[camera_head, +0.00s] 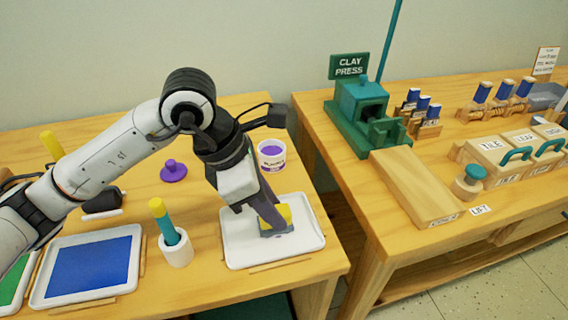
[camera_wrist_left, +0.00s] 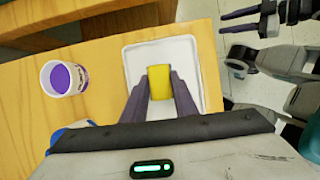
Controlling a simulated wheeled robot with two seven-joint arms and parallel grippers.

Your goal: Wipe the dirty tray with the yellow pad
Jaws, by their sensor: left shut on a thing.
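The white tray (camera_head: 309,243) lies near the right end of the left table. My left gripper (camera_head: 274,228) reaches down over it, shut on the yellow pad (camera_head: 286,213). In the left wrist view the yellow pad (camera_wrist_left: 159,83) sits between the two dark fingers, over the white tray (camera_wrist_left: 135,57). The pad looks low, at or very near the tray floor; contact is hard to tell. The tray floor that shows looks white; what lies under the pad and fingers is hidden. My right gripper (camera_wrist_left: 238,21) shows in the left wrist view, open and empty, off the table.
A purple paint tub (camera_head: 271,155) stands behind the tray. A white cup (camera_head: 176,251) with a yellow-and-teal handle stands left of it, near a blue paint tray (camera_head: 90,265) and a purple knob (camera_head: 173,171). A second table with a clay press (camera_head: 360,105) stands right, across a gap.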

